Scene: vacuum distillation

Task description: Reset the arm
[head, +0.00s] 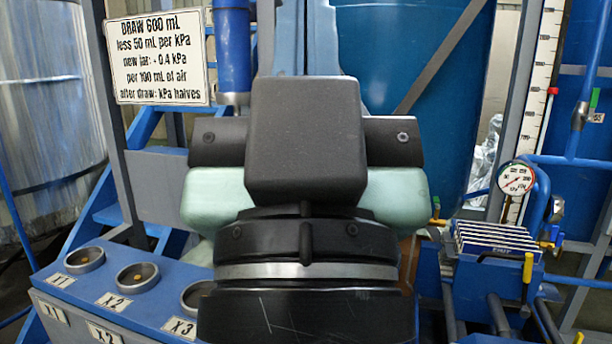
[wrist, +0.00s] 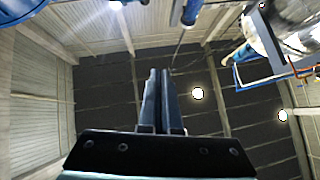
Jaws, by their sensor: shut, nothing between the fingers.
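My gripper (wrist: 160,75) shows in the wrist view, where its two dark fingers lie close together, shut with nothing between them. They point up the picture against a dark roof (wrist: 100,107) with bright round lamps. Nothing touches the fingertips there. In the head view, black and pale green links of my own arm fill the middle close to the camera. The fingers cannot be made out in that view, and the middle of the rig behind the arm is hidden.
A blue bench (head: 140,315) with round holders marked X1, X2 and X3 is at left. A white sign (head: 160,57) hangs above it. A blue tank (head: 440,100) stands behind. At right are a dial gauge (head: 516,178), a scale (head: 537,95) and a plate rack (head: 497,240).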

